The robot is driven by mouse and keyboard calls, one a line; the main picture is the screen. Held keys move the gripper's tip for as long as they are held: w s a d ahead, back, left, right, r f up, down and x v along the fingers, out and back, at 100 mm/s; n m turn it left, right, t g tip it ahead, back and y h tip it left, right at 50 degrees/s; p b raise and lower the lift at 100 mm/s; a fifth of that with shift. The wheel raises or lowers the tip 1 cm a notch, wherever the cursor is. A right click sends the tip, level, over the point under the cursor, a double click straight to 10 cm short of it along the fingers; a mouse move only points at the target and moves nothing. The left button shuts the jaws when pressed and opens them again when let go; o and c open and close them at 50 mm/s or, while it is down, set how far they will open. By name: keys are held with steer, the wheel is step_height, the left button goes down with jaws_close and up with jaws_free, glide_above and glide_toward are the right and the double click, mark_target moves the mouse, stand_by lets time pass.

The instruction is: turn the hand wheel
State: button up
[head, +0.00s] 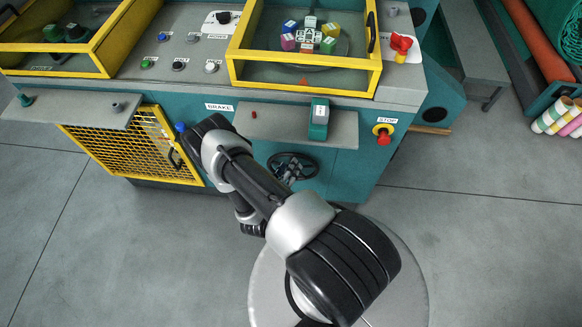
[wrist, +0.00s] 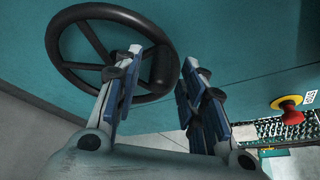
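The hand wheel (head: 293,166) is a dark, spoked wheel on the teal front of the machine, low down beneath the small grey shelf. In the wrist view the wheel (wrist: 112,72) fills the upper left, with its rim, spokes and a thick dark handle (wrist: 162,66) at its right side. My gripper (wrist: 163,60) is open. Its left finger crosses in front of the wheel and its right finger is just right of the rim. The handle appears between the fingers; I cannot tell whether they touch it. In the head view my arm hides most of the gripper.
The grey shelf (head: 262,124) with a green block (head: 319,118) juts out above the wheel. A red stop button (head: 383,135) is to its right, also in the wrist view (wrist: 289,110). A yellow mesh door (head: 130,150) is left. The floor in front is clear.

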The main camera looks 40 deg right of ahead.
steer(key=shift+x, duration=1)
steer(key=shift+c, duration=0.6)
jaws_close()
